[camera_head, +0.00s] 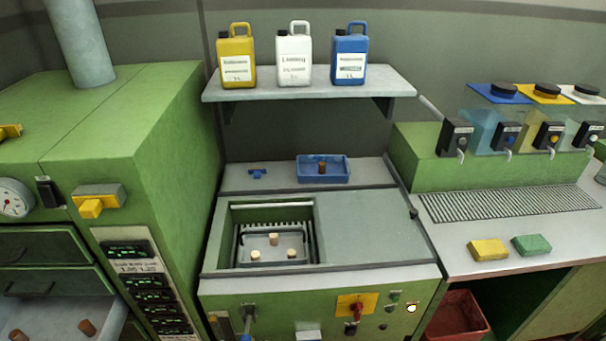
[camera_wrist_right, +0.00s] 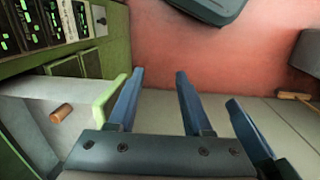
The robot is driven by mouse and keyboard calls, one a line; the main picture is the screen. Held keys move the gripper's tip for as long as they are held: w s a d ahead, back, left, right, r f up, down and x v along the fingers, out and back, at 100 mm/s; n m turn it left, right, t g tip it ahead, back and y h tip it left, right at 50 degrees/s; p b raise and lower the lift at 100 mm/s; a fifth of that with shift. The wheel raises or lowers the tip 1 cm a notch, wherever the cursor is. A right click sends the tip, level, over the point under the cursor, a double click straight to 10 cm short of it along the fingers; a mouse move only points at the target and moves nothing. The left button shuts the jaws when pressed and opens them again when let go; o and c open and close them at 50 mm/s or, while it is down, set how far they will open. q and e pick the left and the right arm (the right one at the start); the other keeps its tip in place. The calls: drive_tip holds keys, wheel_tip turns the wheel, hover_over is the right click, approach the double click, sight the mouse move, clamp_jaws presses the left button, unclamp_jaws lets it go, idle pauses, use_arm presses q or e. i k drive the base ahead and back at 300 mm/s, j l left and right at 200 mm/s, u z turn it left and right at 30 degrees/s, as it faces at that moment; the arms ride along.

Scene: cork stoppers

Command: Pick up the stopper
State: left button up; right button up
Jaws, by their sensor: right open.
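Brown cork stoppers lie in an open pale drawer (camera_head: 50,312) at the lower left of the head view; one stopper (camera_head: 87,327) is clear and another (camera_head: 16,335) is cut by the picture edge. Three paler stoppers, one of them this one (camera_head: 274,239), stand in the sunken bath of the green bench. A darker stopper (camera_head: 322,168) stands in a blue tray (camera_head: 341,177). In the right wrist view my right gripper (camera_wrist_right: 160,75) is open and empty, with a stopper (camera_wrist_right: 62,112) to its left. My left gripper is not in view.
A tall green cabinet (camera_head: 165,140) stands beside the bench at left. A shelf (camera_head: 300,93) holds yellow, white and blue jugs. Yellow (camera_head: 488,249) and green (camera_head: 531,244) sponges lie on the right counter, above a red bin (camera_head: 458,318).

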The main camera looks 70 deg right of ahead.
sight(322, 165)
drive_tip(key=z, duration=2.65)
